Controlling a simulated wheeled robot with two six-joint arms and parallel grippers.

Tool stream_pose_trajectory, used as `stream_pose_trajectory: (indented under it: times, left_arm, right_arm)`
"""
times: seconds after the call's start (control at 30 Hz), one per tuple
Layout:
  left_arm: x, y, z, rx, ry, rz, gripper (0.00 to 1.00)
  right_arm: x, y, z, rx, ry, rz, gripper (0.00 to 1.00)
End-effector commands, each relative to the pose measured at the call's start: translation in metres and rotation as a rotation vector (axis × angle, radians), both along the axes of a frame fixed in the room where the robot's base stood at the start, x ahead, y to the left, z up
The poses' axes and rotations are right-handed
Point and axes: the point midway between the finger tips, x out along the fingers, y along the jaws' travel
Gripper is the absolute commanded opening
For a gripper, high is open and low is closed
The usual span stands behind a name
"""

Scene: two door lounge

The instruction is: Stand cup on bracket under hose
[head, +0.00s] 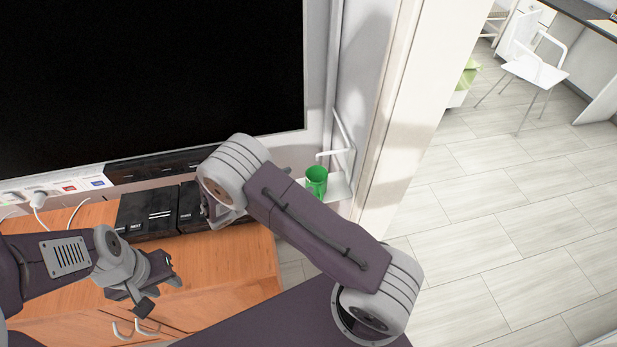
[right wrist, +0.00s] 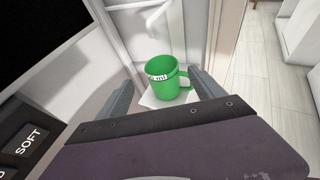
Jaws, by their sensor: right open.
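A green cup (head: 316,181) stands upright on a white bracket (head: 338,187) on the wall, right of the black screen. A white hose or bent rod (head: 338,152) rises above the bracket beside the cup. In the right wrist view the cup (right wrist: 166,77) shows a white label and a handle on its right, and stands on the white bracket plate (right wrist: 152,101). My right gripper (right wrist: 163,90) is open, its fingers on either side of the cup and apart from it. My left gripper (head: 160,279) is over the wooden cabinet; its jaw state is unclear.
The wooden cabinet (head: 75,275) carries black boxes (head: 148,212), one marked SOFT in the right wrist view. The black screen (head: 150,70) hangs behind. A white door frame (head: 405,90) stands right of the bracket.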

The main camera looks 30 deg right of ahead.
Motion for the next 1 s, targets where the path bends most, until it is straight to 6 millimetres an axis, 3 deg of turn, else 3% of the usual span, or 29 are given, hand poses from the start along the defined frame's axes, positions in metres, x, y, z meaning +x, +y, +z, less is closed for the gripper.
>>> stream_pose_trajectory:
  times: [0.2, 0.37, 0.47, 0.53, 0.6, 0.7, 0.83, 1.0]
  left_arm:
    - [0.000, 0.000, -0.002, 0.000, 0.000, 0.000, 0.36]
    - [0.000, 0.000, -0.002, 0.000, 0.000, 0.000, 0.36]
    - [0.000, 0.000, -0.002, 0.000, 0.000, 0.000, 0.36]
    - [0.000, 0.000, -0.002, 0.000, 0.000, 0.000, 0.36]
    - [0.000, 0.000, -0.002, 0.000, 0.000, 0.000, 0.36]
    - [0.000, 0.000, -0.002, 0.000, 0.000, 0.000, 0.36]
    - [0.000, 0.000, -0.002, 0.000, 0.000, 0.000, 0.36]
    - [0.000, 0.000, -0.002, 0.000, 0.000, 0.000, 0.36]
  right_arm:
    - [-0.006, 0.019, 0.008, -0.001, 0.000, 0.000, 0.78]
    - [-0.014, 0.013, 0.010, 0.043, -0.007, -0.051, 0.78]
    - [-0.051, -0.008, 0.012, 0.231, -0.050, -0.269, 0.78]
    - [-0.091, -0.015, 0.012, 0.436, -0.132, -0.515, 0.78]
    - [-0.126, -0.009, 0.014, 0.646, -0.258, -0.785, 0.78]
    - [-0.153, 0.008, 0.023, 0.900, -0.486, -1.145, 0.78]
    - [-0.160, 0.021, 0.037, 1.102, -0.753, -1.467, 0.78]
    - [-0.159, 0.023, 0.044, 1.179, -0.884, -1.602, 0.78]
